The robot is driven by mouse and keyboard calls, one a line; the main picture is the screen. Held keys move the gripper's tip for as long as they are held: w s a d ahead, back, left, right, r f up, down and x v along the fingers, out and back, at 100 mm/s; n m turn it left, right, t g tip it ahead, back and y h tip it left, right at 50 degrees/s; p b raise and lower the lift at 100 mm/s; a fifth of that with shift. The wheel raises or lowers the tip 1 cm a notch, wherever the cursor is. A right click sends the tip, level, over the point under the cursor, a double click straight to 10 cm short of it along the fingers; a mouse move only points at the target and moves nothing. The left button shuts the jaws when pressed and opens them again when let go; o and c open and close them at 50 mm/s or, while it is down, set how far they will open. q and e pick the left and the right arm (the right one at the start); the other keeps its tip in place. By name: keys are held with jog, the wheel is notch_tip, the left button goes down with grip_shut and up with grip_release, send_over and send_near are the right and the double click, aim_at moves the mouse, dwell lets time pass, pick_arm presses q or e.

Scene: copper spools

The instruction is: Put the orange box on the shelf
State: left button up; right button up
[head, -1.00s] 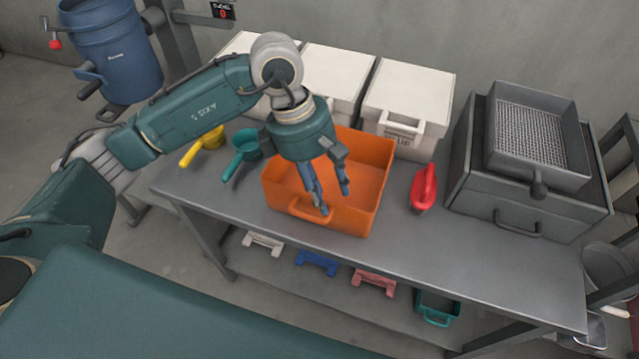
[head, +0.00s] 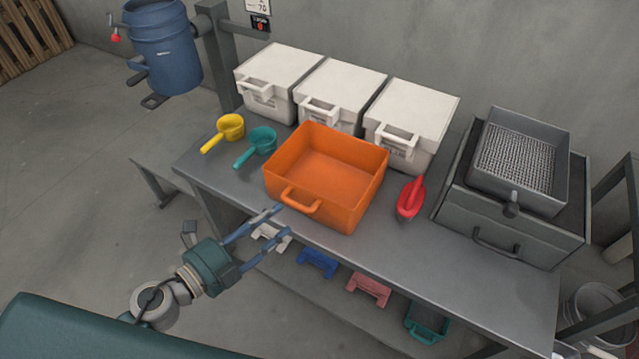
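The orange box (head: 325,174) is an open, empty bin standing upright on the grey table, with its loop handle (head: 300,201) on the front side. My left gripper (head: 282,221) is in front of the table, just below and left of that handle. Its two blue fingers are spread apart with nothing between them, pointing up and right. I cannot tell whether a fingertip touches the box or table edge. A lower shelf (head: 297,290) runs under the table and is partly hidden by the tabletop. My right gripper is out of view.
White lidded boxes (head: 413,112) stand behind the orange box. A yellow scoop (head: 231,126) and teal scoop (head: 262,139) lie left, a red scoop (head: 410,198) right. A grey sieve unit (head: 515,160) fills the right end. White, blue (head: 317,262), pink (head: 368,288) and teal (head: 427,322) bins occupy the lower shelf.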

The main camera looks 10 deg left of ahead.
aim_at(290, 203)
pick_arm(q)
jog(key=shift+n+t+y, duration=0.3)
jog(key=shift+n+y, duration=0.5)
jog(key=shift+y, duration=0.1)
jog(key=w, duration=0.1)
jog(key=w+f+p, duration=0.1)
jog(key=w+f, duration=0.1)
jog(key=shift+w+a+f+p, duration=0.1)
jog(key=shift+w+a+p, duration=0.25)
jog(key=shift+a, duration=0.05)
jog(key=shift+w+d+f, duration=0.15)
jog(key=shift+w+d, duration=0.15)
jog(key=shift+w, duration=0.1)
jog(key=x, duration=0.4)
jog(key=shift+w+d+f+p, duration=0.25)
jog(key=shift+f+p, duration=0.1)
jog(key=shift+f, duration=0.1)
jog(key=shift+s, duration=0.2)
jog(key=c, duration=0.4)
jog(key=shift+w+r, duration=0.1)
jog(key=shift+r, duration=0.05)
grip_shut()
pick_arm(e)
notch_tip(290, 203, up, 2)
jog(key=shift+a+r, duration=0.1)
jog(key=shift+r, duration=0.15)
